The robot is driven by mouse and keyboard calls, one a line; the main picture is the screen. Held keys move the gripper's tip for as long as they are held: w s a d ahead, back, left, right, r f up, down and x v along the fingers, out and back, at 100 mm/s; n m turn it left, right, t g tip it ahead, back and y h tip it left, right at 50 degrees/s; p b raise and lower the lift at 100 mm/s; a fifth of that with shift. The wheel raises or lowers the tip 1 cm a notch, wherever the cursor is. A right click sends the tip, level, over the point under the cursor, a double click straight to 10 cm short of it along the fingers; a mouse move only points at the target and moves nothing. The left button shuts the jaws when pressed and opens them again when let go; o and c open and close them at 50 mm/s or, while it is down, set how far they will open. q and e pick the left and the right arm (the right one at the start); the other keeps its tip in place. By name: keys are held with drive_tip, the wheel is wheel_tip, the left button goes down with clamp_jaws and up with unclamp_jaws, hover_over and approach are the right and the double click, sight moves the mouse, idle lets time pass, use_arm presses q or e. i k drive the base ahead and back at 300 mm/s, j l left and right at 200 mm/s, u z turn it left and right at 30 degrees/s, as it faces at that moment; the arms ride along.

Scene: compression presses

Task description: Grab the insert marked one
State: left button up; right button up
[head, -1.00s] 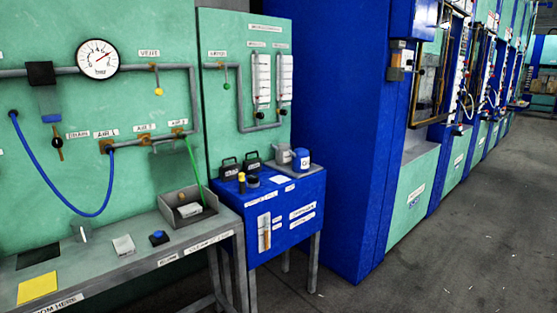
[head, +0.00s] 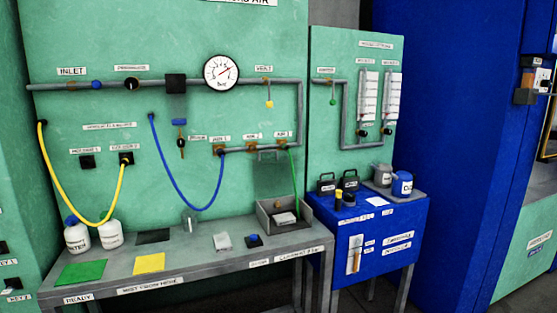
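No mark reading one is legible, so I cannot tell which thing is the insert. Two dark blocks with handles stand side by side at the back of the blue cabinet top, a left one (head: 326,184) and a right one (head: 349,180). Any marks on them are too small to read. A small grey block (head: 222,241) and a dark piece with a blue top (head: 254,240) lie on the grey bench. A pale block (head: 285,218) sits in an open grey tray (head: 303,226) at the bench's right end. Neither of my grippers is in view.
The grey bench (head: 205,262) stands against a green panel, with green (head: 82,271) and yellow (head: 149,263) pads and two white bottles at its left. Blue and yellow hoses hang above it. The blue cabinet (head: 381,243) adjoins at right, holding cans and small items.

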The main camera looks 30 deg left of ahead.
sight(287, 218)
drive_tip(key=u, duration=0.45)
drive_tip(key=i+l+u, duration=0.25)
drive_tip(key=u, duration=0.2)
drive_tip(key=i+l+u, duration=0.3)
drive_tip(key=u, duration=0.2)
drive_tip(key=i+l+u, duration=0.1)
drive_tip(key=l, duration=0.25)
drive_tip(key=i+l+u, duration=0.1)
drive_tip(key=l, duration=0.2)
drive_tip(key=i+l, duration=0.15)
drive_tip(key=l, duration=0.2)
drive_tip(key=u, duration=0.05)
